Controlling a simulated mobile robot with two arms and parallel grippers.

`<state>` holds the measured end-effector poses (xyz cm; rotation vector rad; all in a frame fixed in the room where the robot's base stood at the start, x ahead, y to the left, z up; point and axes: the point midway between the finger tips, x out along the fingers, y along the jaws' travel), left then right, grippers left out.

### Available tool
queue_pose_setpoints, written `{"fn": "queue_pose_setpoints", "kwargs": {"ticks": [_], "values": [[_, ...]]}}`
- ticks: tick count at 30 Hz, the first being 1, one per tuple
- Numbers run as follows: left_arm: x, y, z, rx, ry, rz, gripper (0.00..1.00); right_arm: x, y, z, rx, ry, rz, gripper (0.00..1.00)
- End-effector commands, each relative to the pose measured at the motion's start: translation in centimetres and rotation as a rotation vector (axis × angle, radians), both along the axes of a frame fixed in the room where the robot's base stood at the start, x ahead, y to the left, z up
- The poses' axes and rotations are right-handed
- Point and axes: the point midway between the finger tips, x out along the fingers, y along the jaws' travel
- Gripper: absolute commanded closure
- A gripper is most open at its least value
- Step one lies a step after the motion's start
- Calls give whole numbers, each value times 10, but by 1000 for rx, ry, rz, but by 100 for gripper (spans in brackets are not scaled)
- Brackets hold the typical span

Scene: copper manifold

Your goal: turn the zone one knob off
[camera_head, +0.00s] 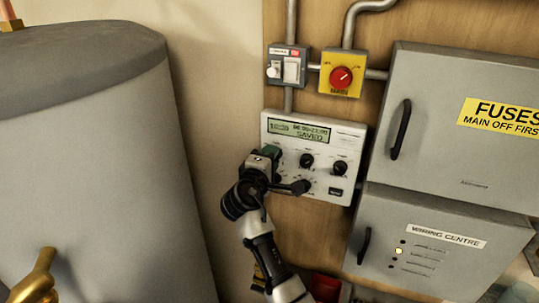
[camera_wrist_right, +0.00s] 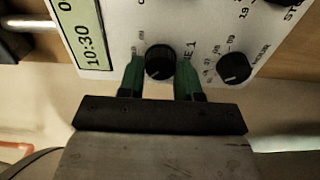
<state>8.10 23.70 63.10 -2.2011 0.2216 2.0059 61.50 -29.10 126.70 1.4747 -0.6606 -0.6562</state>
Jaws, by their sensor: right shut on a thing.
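The white control panel (camera_head: 318,190) is on the wooden board, with an LCD (camera_head: 299,131) that reads "SAVED" on its lower line. My right gripper (camera_head: 268,160) is at the panel's left side, below the display, and hides the knob there. In the right wrist view its two green fingertips (camera_wrist_right: 160,75) are on either side of a black round knob (camera_wrist_right: 160,60), the zone one knob, with a partly hidden "...NE 1" label beside it. The gripper is shut on this knob. The knob's pointer setting is too dark to tell. My left gripper is not in view.
Other black knobs (camera_head: 306,161) are close to the gripper on the panel; one labelled HOUR (camera_wrist_right: 234,68) is near the right finger. A red main switch (camera_head: 341,77) is above. Grey cabinets (camera_head: 450,150) stand at right, a large grey tank (camera_head: 95,170) at left.

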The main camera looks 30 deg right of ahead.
Motion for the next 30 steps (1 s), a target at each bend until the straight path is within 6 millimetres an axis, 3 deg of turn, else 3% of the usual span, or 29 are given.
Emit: {"fn": "queue_pose_setpoints", "kwargs": {"ticks": [16, 17, 21, 30], "values": [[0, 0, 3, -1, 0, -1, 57, 0, -2, 4, -21, 10, -4, 90], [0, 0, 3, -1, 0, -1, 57, 0, -2, 4, -21, 10, -4, 63], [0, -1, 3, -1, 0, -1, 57, 0, -2, 3, -20, 12, -3, 42], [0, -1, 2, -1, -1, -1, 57, 0, -1, 1, -17, 14, -1, 41]]}}
